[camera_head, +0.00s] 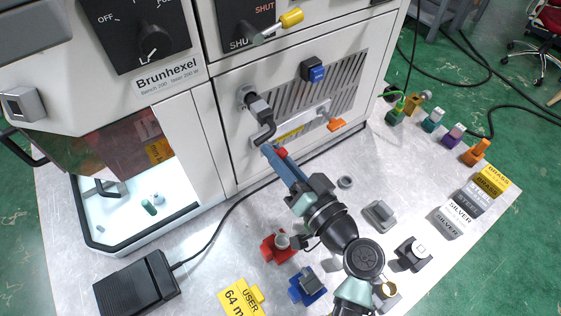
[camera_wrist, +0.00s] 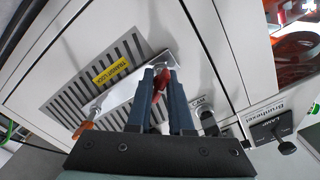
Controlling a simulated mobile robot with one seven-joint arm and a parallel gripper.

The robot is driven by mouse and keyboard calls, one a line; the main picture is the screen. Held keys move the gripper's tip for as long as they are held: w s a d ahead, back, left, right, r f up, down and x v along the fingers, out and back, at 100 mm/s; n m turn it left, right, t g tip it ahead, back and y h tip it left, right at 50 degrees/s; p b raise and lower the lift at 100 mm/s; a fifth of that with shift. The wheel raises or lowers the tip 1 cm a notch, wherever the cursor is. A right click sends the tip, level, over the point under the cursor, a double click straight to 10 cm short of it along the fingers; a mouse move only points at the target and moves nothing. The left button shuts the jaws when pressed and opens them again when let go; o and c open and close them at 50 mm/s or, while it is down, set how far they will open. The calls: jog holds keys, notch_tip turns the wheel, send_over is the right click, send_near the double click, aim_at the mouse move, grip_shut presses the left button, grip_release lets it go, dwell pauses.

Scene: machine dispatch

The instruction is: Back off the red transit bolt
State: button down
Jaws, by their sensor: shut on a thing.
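The red transit bolt (camera_wrist: 161,80) shows between the blue fingers of my gripper (camera_wrist: 160,75) in the wrist view. The fingers are shut on it, and they hide part of its head and shank. In the head view only a bit of the red bolt (camera_head: 282,152) shows beside my fingertips (camera_head: 272,150). The bolt is at one end of a silver bar with a yellow "TRANSIT LOCK" label (camera_wrist: 112,71). An orange knob (camera_wrist: 82,130) is at the bar's other end; it also shows in the head view (camera_head: 336,124).
A dark crank handle (camera_head: 262,116) sticks out of the panel close to my fingers. On the bench stand red (camera_head: 272,248) and blue (camera_head: 308,286) holders, a black pedal (camera_head: 137,283) and several small coloured items at right.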

jog(key=n+b, duration=0.1)
jog(key=b, duration=0.1)
jog(key=n+b, duration=0.1)
jog(key=shift+f+n+b, duration=0.25)
jog(key=shift+n+b, duration=0.05)
jog(key=shift+b, duration=0.05)
jog(key=shift+r+n, duration=0.2)
jog(key=shift+n, duration=0.2)
jog(key=c, duration=0.7)
grip_release()
jog(key=shift+c, duration=0.2)
jog(key=b+v, duration=0.1)
jog(key=v, duration=0.3)
